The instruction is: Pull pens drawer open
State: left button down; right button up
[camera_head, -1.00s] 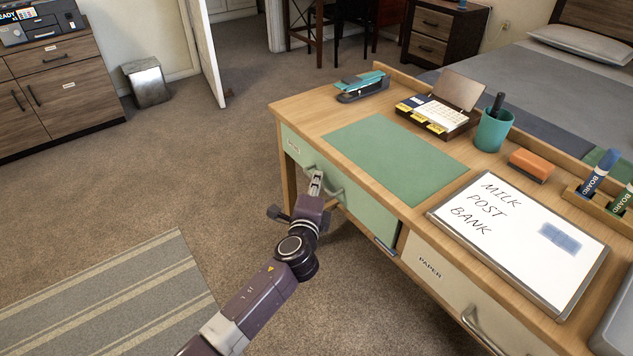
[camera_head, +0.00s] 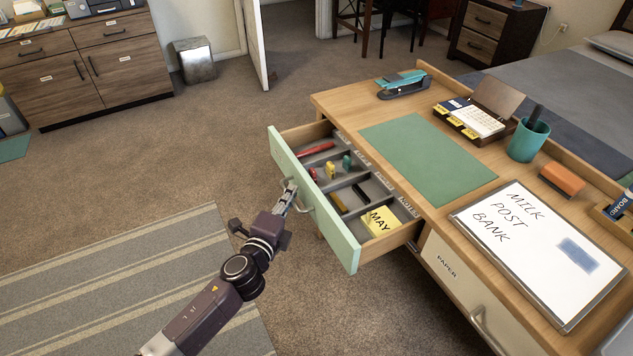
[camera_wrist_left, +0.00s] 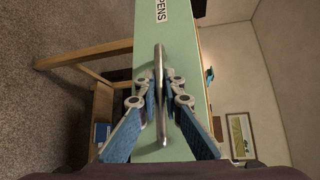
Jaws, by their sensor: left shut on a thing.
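The pens drawer (camera_head: 318,207) has a pale green front and stands well out of the wooden desk. Its inside shows a grey divided tray with pens, small coloured items and a yellow pad marked MAY. My left gripper (camera_head: 289,188) is at the metal handle on the drawer front, shut on it. In the left wrist view the handle (camera_wrist_left: 160,75) runs upright between the fingers of the left gripper (camera_wrist_left: 172,92), with the PENS label (camera_wrist_left: 162,10) above on the green front. My right gripper is in neither view.
The desk top holds a green blotter (camera_head: 425,158), a stapler (camera_head: 403,84), a teal cup (camera_head: 528,142) and a whiteboard (camera_head: 535,245). The PAPER drawer (camera_head: 455,270) beside is shut. Carpet and a striped rug (camera_head: 150,265) lie in front, clear.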

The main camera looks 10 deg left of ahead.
pick_arm(q)
jog(key=s+a, duration=0.5)
jog(key=a, duration=0.2)
jog(key=shift+s, duration=0.2)
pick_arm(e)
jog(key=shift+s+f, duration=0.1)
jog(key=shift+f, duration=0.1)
pick_arm(q)
jog(key=c, duration=2.3)
grip_release()
jog(key=shift+c, duration=0.2)
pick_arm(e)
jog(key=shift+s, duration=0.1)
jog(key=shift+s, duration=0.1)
pick_arm(q)
jog(key=s+a+r, duration=0.1)
jog(key=s+a, duration=0.1)
jog(key=s, duration=0.9)
jog(key=shift+s+r, duration=0.3)
jog(key=shift+s, duration=0.05)
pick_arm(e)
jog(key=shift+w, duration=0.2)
